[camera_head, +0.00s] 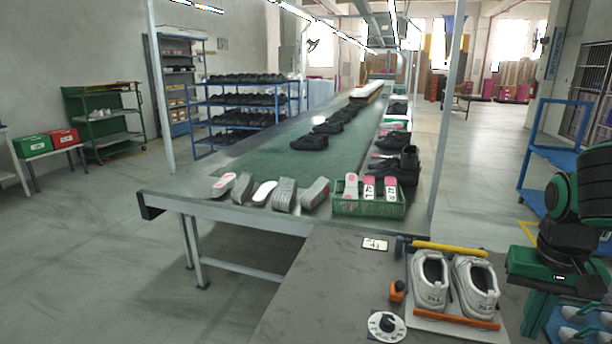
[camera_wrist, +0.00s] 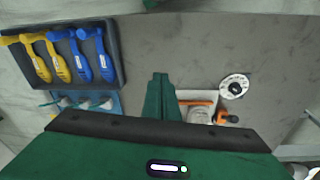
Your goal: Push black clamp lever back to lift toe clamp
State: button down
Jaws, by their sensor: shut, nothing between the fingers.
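A pair of white shoes (camera_head: 452,284) sits on a light plate on the grey bench, between a yellow bar (camera_head: 450,249) at the heel or toe end farther away and an orange bar (camera_head: 455,318) nearer me. A small dark upright part (camera_head: 400,247) stands at the yellow bar's left end; I cannot tell whether it is the black clamp lever. My gripper (camera_head: 535,322) hangs to the right of the shoes, pointing down, apart from them. In the wrist view my gripper (camera_wrist: 160,76) is shut and empty, and it partly hides the shoes and the orange bar (camera_wrist: 195,102).
An orange block (camera_head: 397,291) and a white dial with a black knob (camera_head: 385,325) are left of the shoes. A tray (camera_wrist: 121,72) of yellow and blue handles shows in the wrist view. A green crate (camera_head: 368,207) stands on the conveyor. The bench's left part is clear.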

jog(key=s+f+y, duration=0.1)
jog(key=s, duration=0.9)
jog(key=shift+s+d+m+g, duration=0.3)
jog(key=shift+s+d+m, duration=0.05)
jog(key=shift+d+m, duration=0.1)
